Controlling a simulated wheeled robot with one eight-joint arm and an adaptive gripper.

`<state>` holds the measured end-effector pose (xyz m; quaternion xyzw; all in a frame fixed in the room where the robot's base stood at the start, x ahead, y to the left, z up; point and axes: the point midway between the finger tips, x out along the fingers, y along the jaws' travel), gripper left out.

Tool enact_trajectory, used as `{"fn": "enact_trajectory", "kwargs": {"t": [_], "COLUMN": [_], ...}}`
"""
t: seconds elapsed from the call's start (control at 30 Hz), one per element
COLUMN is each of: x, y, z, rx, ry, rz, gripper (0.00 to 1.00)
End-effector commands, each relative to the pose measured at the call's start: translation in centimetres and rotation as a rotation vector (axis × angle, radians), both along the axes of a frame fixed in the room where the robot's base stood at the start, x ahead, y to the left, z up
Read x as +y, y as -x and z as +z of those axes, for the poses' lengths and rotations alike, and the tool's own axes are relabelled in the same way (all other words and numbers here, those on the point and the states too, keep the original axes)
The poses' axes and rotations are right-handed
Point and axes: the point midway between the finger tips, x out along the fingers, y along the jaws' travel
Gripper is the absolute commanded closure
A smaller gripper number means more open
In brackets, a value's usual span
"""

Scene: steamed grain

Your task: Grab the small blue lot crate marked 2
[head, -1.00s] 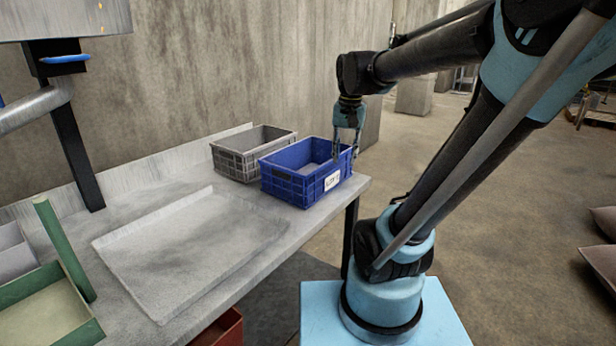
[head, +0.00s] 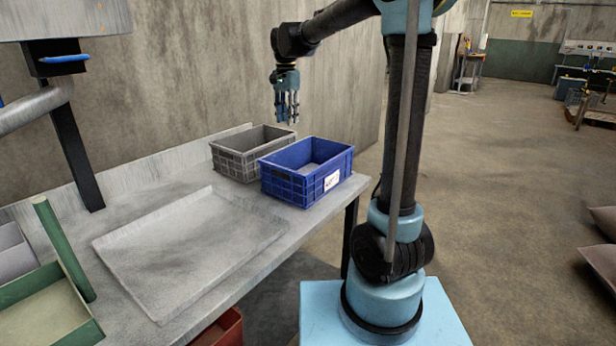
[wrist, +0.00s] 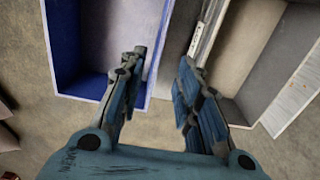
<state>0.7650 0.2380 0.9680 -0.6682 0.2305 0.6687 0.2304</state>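The blue crate (head: 287,186) stands upright on the grey bench near its right end, with a white label (head: 332,181) on its end wall. The label's print is too small to read for sure. In the wrist view the blue crate (wrist: 76,95) is at the upper left, open-topped, and looks empty where it shows. My gripper (head: 287,118) hangs fingers-down above the two crates, toward the back. In the wrist view my gripper (wrist: 162,62) is open and empty, its fingers apart over the gap beside the blue crate.
A grey crate (head: 232,168) stands just behind the blue crate. A shallow grey tray (head: 185,250) lies on the bench to the left. A green box (head: 85,328) and post are at the lower left. A concrete wall backs the bench; open floor lies to the right.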

Motion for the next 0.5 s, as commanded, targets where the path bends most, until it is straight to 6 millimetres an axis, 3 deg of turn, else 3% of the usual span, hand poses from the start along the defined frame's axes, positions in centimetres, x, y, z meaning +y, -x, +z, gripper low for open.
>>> {"fn": "enact_trajectory", "kwargs": {"t": [0.5], "x": [0.1], "y": [0.0], "z": [-8.4], "rx": [0.0], "ry": [0.0], "rz": [0.001], "gripper": [0.69]}}
